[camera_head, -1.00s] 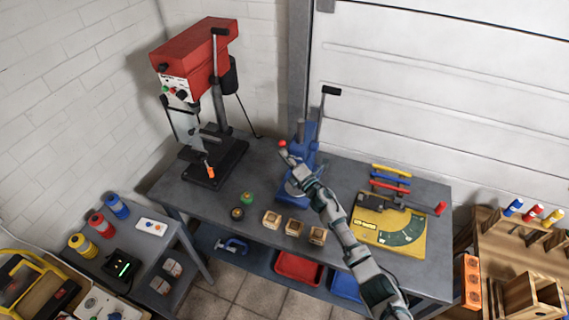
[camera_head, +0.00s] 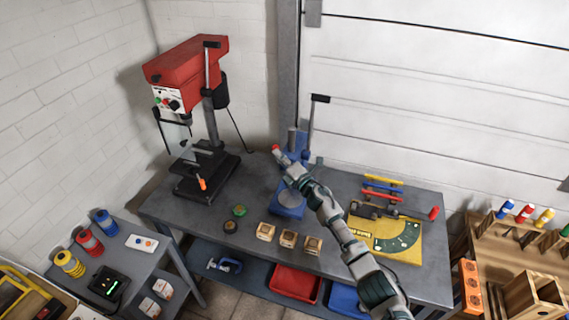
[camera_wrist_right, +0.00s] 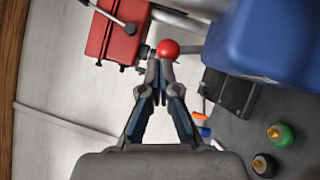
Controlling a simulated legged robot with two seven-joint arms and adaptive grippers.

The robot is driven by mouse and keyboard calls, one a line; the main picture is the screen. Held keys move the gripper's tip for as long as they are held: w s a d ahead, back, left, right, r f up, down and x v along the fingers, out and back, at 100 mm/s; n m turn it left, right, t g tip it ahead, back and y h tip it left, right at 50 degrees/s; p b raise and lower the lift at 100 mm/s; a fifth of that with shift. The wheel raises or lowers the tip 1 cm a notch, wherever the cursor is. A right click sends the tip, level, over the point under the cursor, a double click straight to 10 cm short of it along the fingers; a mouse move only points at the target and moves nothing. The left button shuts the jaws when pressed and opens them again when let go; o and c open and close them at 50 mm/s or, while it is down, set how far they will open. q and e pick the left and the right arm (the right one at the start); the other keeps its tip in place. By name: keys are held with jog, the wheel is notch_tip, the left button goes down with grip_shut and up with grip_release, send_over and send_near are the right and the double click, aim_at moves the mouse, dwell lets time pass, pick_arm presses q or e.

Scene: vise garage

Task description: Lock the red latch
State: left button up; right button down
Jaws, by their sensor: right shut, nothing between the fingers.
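The red latch shows as a round red knob (camera_head: 276,148) at the upper left of the blue bench machine (camera_head: 290,202). My right gripper (camera_head: 280,156) reaches up over the bench from the lower right, with its tip close by the knob. In the right wrist view the red knob (camera_wrist_right: 167,49) lies just past the fingertips of the right gripper (camera_wrist_right: 157,76), slightly right of them. The fingers are together with nothing between them. I cannot tell whether they touch the knob. My arm hides part of the blue machine. My left gripper is not in view.
A red drill press (camera_head: 187,62) stands left of the blue machine. Several wooden blocks (camera_head: 287,239) lie at the bench's front. A yellow angle plate (camera_head: 388,238) lies to the right. The blue machine's black-handled lever (camera_head: 320,98) rises behind my gripper.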

jog(key=v, duration=1.2)
jog(key=s+d+f+m+g+h, duration=0.1)
jog(key=s+d+f+m+h, duration=0.45)
jog(key=s+f+m, duration=0.35)
jog(key=s+d+f+m+g+h, duration=0.1)
jog(key=s+d+f+m+h, duration=0.4)
jog(key=s+f+m, duration=0.45)
jog(key=s+d+f+m+g+h, duration=0.1)
jog(key=s+d+f+m+g, duration=0.2)
jog(key=s, duration=0.6)
jog(key=s+d+f+m+g, duration=0.1)
jog(key=s+f+m+g, duration=0.25)
jog(key=s, duration=0.55)
jog(key=s+d+f+m+g+h, duration=0.15)
jog(key=s+f+g, duration=0.25)
jog(key=s, duration=0.5)
notch_tip(320, 180, down, 28)
jog(key=s+b, duration=0.2)
jog(key=s+d+f+g, duration=0.1)
jog(key=s+d+f, duration=0.1)
jog(key=s+f, duration=0.6)
jog(key=s+d+f+g, duration=0.1)
jog(key=s+f, duration=0.7)
jog(key=s, duration=0.1)
jog(key=shift+d+f+b, duration=0.15)
jog(key=shift+d+b, duration=0.25)
